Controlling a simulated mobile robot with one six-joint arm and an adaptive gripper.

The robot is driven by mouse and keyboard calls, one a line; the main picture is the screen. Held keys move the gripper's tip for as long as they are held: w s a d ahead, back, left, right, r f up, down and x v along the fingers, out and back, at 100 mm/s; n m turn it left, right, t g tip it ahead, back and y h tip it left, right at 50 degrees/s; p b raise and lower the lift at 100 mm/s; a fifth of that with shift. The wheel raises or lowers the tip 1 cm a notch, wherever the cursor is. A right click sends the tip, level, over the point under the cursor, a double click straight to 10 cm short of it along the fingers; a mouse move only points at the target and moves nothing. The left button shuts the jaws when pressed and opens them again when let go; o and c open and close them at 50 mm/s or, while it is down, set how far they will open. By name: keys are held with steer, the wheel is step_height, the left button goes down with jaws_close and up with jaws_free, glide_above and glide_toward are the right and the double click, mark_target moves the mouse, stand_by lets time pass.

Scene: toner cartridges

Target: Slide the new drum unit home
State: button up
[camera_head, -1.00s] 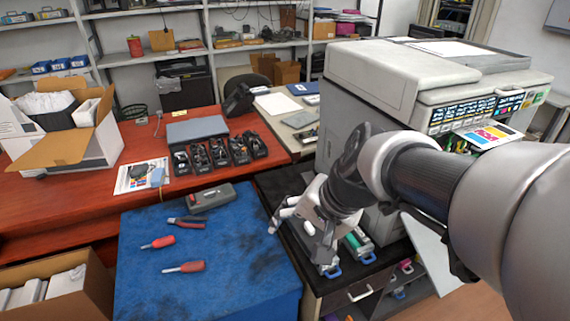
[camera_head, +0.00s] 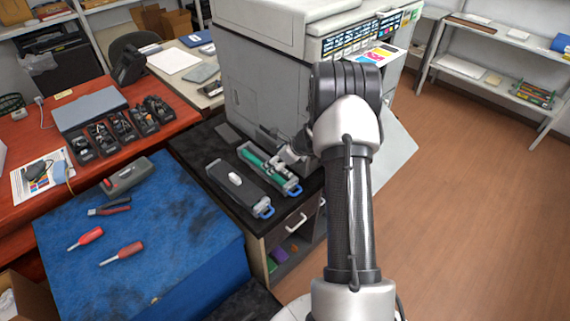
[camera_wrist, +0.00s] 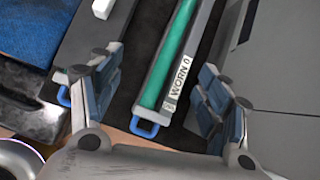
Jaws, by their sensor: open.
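Two drum units lie side by side on the black cabinet top. The left, dark drum unit (camera_head: 225,190) has a white knob and a blue end loop; it also shows in the wrist view (camera_wrist: 85,40). The right drum unit (camera_head: 255,157) has a green roller, a blue loop and a label beginning "WORN" in the wrist view (camera_wrist: 170,60). My gripper (camera_wrist: 160,80) is open and empty, its fingers on either side of the green-roller unit. In the head view my gripper (camera_head: 288,160) is partly hidden by my arm. The printer (camera_head: 250,75) stands behind; my arm covers part of its front.
The cabinet top (camera_head: 203,145) has little bare room around the units. A blue mat (camera_head: 150,250) with screwdrivers, pliers and a grey case lies left. A red table (camera_head: 165,125) stands behind the mat. Open wooden floor (camera_head: 470,200) is at the right.

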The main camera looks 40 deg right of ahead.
mark_target(287, 178)
steer(key=d+f+m, duration=0.2)
steer(key=f, duration=0.1)
steer(key=s+d+f, duration=0.1)
steer(key=f, duration=0.1)
steer(key=shift+d+m+h, duration=0.2)
steer(key=shift+m+h, duration=0.1)
steer(key=shift+m, duration=0.1)
steer(key=shift+f, duration=0.2)
steer(key=shift+b+x, duration=1.6)
steer(key=shift+x, duration=3.2)
steer(key=shift+c, duration=0.5)
steer(key=c, duration=1.4)
steer(key=shift+r, duration=0.2)
steer(key=shift+c, duration=0.2)
steer(key=shift+r+p, duration=2.35)
steer(key=shift+r, duration=1)
